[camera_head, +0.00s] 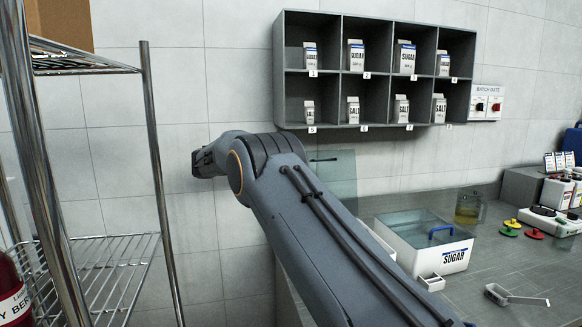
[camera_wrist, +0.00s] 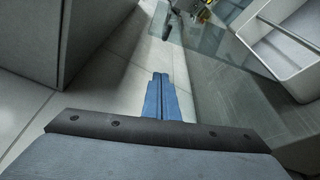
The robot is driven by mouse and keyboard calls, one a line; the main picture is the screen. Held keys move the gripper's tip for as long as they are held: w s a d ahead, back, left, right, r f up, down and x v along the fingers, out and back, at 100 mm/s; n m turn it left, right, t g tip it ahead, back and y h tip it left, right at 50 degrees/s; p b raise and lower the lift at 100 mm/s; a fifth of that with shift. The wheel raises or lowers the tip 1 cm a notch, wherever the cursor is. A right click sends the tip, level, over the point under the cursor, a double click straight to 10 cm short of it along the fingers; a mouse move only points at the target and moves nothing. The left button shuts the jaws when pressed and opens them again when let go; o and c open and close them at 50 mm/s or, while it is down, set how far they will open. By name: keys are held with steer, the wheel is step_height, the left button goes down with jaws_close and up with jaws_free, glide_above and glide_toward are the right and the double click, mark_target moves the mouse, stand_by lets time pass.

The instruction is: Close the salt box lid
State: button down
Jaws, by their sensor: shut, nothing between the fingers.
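A clear glass-like lid (camera_head: 335,176) stands raised near the wall in the head view, just behind my arm. The box below it is mostly hidden by the arm, so no salt label shows on it. My gripper is hidden in the head view.
A white sugar box (camera_head: 455,258) with a clear lid and blue handle sits on the grey counter (camera_head: 535,285). A scoop (camera_head: 515,296) lies in front. A wall shelf (camera_head: 375,85) holds several cartons. A wire rack (camera_head: 150,150) stands at left.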

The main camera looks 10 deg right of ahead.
steer(key=s+d+p, duration=0.1)
steer(key=d+p, duration=0.4)
steer(key=d, duration=0.3)
steer(key=shift+d+r, duration=0.2)
steer(key=shift+r, duration=0.1)
steer(key=shift+s, duration=0.2)
